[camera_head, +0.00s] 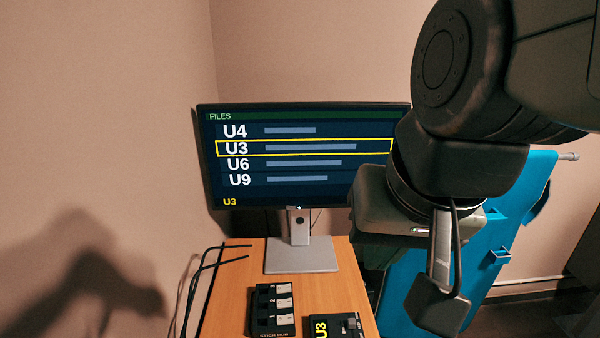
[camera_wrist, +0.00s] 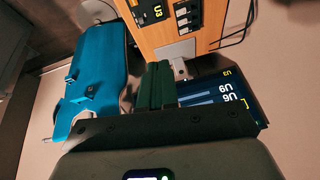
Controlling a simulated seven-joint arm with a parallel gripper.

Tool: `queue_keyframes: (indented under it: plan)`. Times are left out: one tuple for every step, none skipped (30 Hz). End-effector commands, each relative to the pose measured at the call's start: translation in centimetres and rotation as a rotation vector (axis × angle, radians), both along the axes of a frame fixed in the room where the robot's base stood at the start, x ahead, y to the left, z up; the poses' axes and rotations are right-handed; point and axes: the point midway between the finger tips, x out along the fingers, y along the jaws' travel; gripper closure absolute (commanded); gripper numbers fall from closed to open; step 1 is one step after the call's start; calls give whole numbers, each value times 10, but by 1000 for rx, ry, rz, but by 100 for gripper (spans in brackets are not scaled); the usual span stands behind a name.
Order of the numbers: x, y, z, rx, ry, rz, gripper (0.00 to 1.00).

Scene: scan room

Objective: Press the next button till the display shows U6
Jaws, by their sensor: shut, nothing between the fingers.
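The monitor (camera_head: 300,155) stands on the wooden table and shows a FILES list of U4, U3, U6 and U9. A yellow frame surrounds U3, and U3 also shows at the bottom of the screen. A small black box (camera_head: 337,327) at the table's front edge has a yellow U3 on its display and small controls at its right; it is partly cut off. The box also shows at the top of the wrist view (camera_wrist: 154,10). My gripper (camera_wrist: 158,68) is shut and empty, apart from the box. No button label is readable.
Black cables (camera_head: 205,270) hang at the left edge. A blue chair-like object (camera_head: 510,225) stands right of the table.

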Motion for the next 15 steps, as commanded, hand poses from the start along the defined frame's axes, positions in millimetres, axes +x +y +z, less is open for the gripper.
queue_keyframes:
  plan:
    - [7,5,-10,48,47,-48,100]
    - [10,9,-16,80,76,-83,100]
    - [16,14,-25,129,117,-136,100]
    - [20,13,-32,146,146,-147,100]
    - [23,12,-39,163,174,-155,100]
    - [28,11,-48,191,209,-166,100]
    - [31,11,-55,211,234,-174,100]
    - [35,10,-62,233,258,-185,100]
    - [39,9,-72,262,288,-199,100]
    - [42,8,-79,286,311,-210,100]
    - [45,6,-86,310,332,-223,100]
    - [49,4,-96,343,358,-242,100]
    - [52,3,-103,368,376,-256,100]
    - [55,1,-110,394,392,-271,100]
    - [59,-2,-120,429,414,-293,100]
